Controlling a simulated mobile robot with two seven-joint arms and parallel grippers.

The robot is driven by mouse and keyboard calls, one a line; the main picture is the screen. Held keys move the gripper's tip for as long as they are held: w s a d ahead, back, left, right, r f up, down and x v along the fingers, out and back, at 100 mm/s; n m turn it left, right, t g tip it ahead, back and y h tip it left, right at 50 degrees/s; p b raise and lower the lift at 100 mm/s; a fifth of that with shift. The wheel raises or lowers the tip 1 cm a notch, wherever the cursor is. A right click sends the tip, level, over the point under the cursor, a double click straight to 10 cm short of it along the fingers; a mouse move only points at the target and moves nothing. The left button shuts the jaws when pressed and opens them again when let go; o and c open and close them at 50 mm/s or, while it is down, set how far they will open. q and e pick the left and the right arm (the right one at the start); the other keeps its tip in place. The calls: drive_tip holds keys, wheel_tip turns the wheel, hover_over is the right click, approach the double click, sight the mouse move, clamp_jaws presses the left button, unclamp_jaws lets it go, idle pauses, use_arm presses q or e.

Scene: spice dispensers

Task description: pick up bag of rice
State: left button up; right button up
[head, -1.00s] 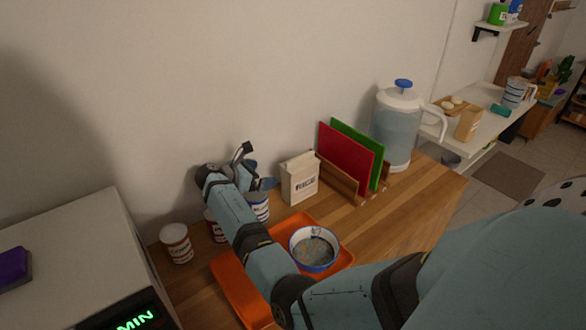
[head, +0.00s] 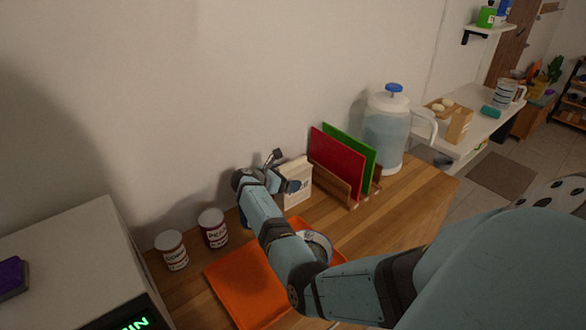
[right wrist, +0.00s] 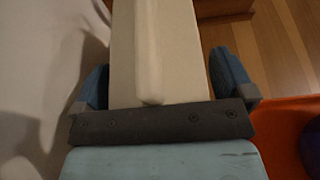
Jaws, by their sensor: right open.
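The cream bag (head: 299,187), with a dark printed label too small to read surely, stands upright on the wooden counter against the wall, left of a red board. My right gripper (head: 283,172) is open at the bag's upper left side. The right wrist view shows the cream bag (right wrist: 155,50) between the two blue fingers of the right gripper (right wrist: 165,78), with a visible gap on the finger at the right. My right forearm hides part of the bag's surroundings. My left gripper is not in view.
An orange tray (head: 243,284) holding a bowl (head: 318,243) lies under my forearm. Two jars (head: 172,250) stand at its left. Red (head: 337,163) and green (head: 350,150) boards in a wooden rack and a water jug (head: 386,130) stand to the right.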

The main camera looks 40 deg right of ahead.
drive_tip(key=shift+a, duration=0.1)
drive_tip(key=shift+c, duration=0.8)
drive_tip(key=shift+r, duration=0.1)
drive_tip(key=c, duration=1.4)
drive_tip(key=shift+w+r, duration=0.1)
drive_tip(key=shift+r, duration=0.05)
